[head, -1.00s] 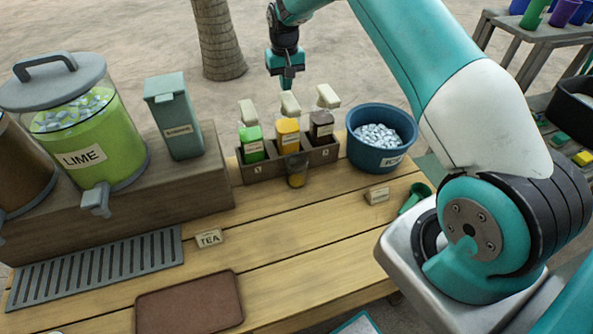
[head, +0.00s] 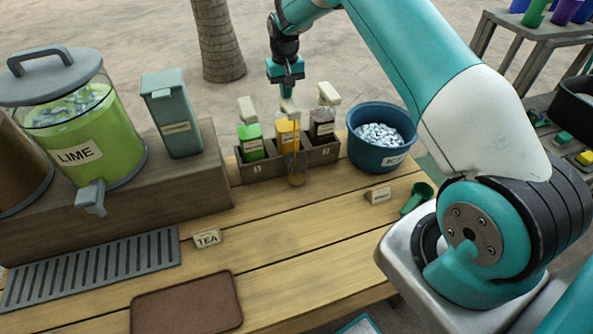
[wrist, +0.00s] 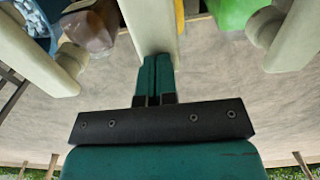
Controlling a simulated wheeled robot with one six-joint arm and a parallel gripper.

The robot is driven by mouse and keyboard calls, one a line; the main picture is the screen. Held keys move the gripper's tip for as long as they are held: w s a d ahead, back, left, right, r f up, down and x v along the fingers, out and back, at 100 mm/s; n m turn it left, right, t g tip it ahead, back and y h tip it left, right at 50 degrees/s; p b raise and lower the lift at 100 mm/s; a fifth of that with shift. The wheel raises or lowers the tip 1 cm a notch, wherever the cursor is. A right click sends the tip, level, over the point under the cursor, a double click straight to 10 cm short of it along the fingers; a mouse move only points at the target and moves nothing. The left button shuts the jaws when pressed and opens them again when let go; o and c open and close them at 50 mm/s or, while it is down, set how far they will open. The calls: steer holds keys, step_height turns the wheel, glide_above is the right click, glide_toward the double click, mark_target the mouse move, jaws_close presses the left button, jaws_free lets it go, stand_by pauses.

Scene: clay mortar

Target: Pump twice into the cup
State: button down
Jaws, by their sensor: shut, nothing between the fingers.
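Three pump bottles stand in a wooden rack (head: 262,172): a green one (head: 251,142), a yellow one (head: 281,133) in the middle and a dark one (head: 321,127). Each has a cream pump head. My gripper (head: 290,94) is shut and empty, its tips down on the middle pump head (head: 289,107), which sits low compared with its neighbours. In the wrist view the shut fingers (wrist: 155,62) meet that pump head (wrist: 150,22). The clear cup (head: 297,165) stands in front of the yellow bottle, with amber liquid at its bottom.
A blue ice bucket (head: 377,157) stands right of the rack. A lime dispenser (head: 85,150) and grey-green bin (head: 173,127) stand at left. A brown tray (head: 188,305), TEA sign (head: 207,238) and green scoop (head: 417,197) lie on the table. The middle boards are clear.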

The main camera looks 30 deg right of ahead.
stand_by(0.3)
steer(key=shift+r+p, duration=1.25)
steer(key=shift+r, duration=0.65)
steer(key=shift+r, duration=0.1)
step_height(320, 180, up, 6)
steer(key=p, duration=0.3)
steer(key=shift+p, duration=0.35)
